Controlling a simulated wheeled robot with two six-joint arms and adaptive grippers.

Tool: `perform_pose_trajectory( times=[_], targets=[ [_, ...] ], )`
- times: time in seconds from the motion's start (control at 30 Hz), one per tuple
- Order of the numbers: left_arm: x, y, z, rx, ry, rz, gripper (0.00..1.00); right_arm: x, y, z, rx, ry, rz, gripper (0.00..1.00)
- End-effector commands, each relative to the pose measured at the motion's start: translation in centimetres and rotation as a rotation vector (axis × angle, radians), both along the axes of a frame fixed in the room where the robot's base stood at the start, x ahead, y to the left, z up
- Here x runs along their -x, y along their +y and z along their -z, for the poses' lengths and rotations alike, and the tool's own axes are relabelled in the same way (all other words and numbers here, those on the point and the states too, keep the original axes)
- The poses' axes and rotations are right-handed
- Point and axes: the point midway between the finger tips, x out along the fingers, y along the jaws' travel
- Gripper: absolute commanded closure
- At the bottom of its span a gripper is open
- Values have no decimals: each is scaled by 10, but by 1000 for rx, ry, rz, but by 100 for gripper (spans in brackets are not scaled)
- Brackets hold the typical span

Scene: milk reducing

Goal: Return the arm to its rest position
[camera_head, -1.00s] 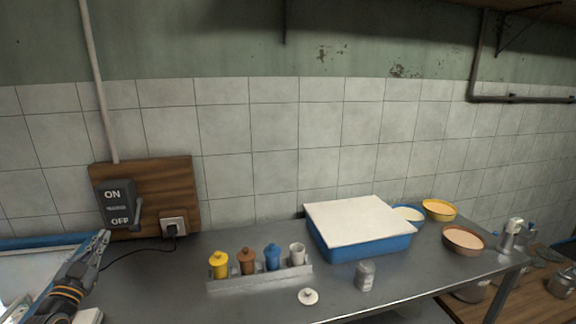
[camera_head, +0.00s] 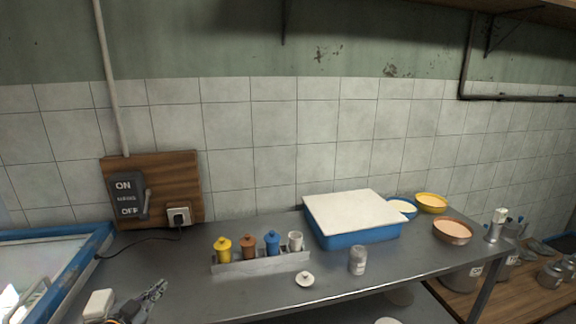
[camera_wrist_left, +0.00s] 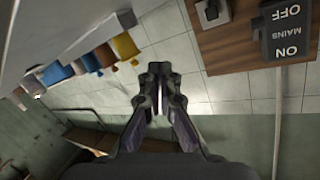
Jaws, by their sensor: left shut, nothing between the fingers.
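My left gripper (camera_head: 158,290) is low at the bottom left in the head view, in front of and below the mains switch and apart from it. In the left wrist view its two fingertips (camera_wrist_left: 158,70) are together with nothing between them. The dark switch box (camera_head: 127,196), marked ON and OFF, is on a wooden board (camera_head: 178,172) on the wall; its lever (camera_head: 146,203) is at its right side. The switch (camera_wrist_left: 287,32) shows upside down at the top right in the wrist view. My right gripper is not in view.
The metal table (camera_head: 190,290) holds a rack (camera_head: 262,262) of small coloured containers, a white lid (camera_head: 304,279), a jar (camera_head: 357,260) and a blue tray (camera_head: 360,235) with a white top. A blue-edged basin (camera_head: 55,270) is at left. A cable (camera_head: 135,244) runs from the socket (camera_head: 179,217).

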Motion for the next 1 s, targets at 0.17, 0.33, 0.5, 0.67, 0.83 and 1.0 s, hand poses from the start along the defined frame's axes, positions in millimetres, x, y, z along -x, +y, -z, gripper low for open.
perform_pose_trajectory(
  times=[0.17, 0.33, 0.5, 0.67, 0.83, 1.0],
  targets=[
    [60, -81, 70, 37, 312, 60, 100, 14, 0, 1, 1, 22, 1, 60],
    [132, -119, 109, 47, 608, -6, 100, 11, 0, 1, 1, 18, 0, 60],
    [188, -125, 120, 61, 804, -129, 100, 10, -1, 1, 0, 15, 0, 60],
    [235, -121, 120, 83, 948, -263, 100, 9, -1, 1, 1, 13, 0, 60],
    [284, -114, 114, 117, 1084, -422, 100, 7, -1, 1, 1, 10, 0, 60],
    [273, -108, 167, 110, 1106, -429, 100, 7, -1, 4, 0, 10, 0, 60]
  ],
)
